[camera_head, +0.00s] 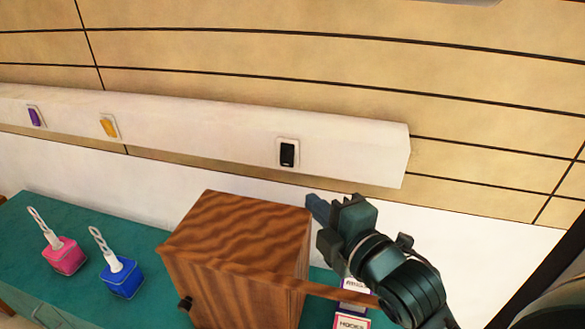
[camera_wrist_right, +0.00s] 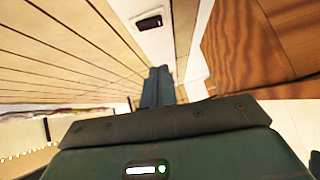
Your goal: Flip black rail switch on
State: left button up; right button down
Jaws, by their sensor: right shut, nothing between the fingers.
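The black rail switch (camera_head: 288,154) sits in a white plate on the front of the white wall rail (camera_head: 210,128). It also shows near the top of the right wrist view (camera_wrist_right: 149,22). Its rocker position is too small to tell. My right gripper (camera_head: 312,203) is shut and empty, below and slightly right of the switch and apart from it. In the right wrist view my shut fingers (camera_wrist_right: 158,75) point toward the rail, with the switch beyond their tips. My left gripper is not in view.
A wooden box (camera_head: 225,250) with a dark knob stands on the green counter (camera_head: 20,235), close to my right gripper. A yellow switch (camera_head: 108,127) and a purple switch (camera_head: 35,117) are farther left. Pink (camera_head: 64,255) and blue (camera_head: 121,278) containers stand left of the box.

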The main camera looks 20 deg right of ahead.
jog(key=w, duration=0.1)
jog(key=p, duration=0.1)
send_near(283, 162)
jog(key=w+a, duration=0.2)
jog(key=a, duration=0.1)
jog(key=w, duration=0.1)
jog(key=w+d, duration=0.2)
jog(key=shift+w+f+p, duration=0.25)
jog(key=shift+w+p, duration=0.1)
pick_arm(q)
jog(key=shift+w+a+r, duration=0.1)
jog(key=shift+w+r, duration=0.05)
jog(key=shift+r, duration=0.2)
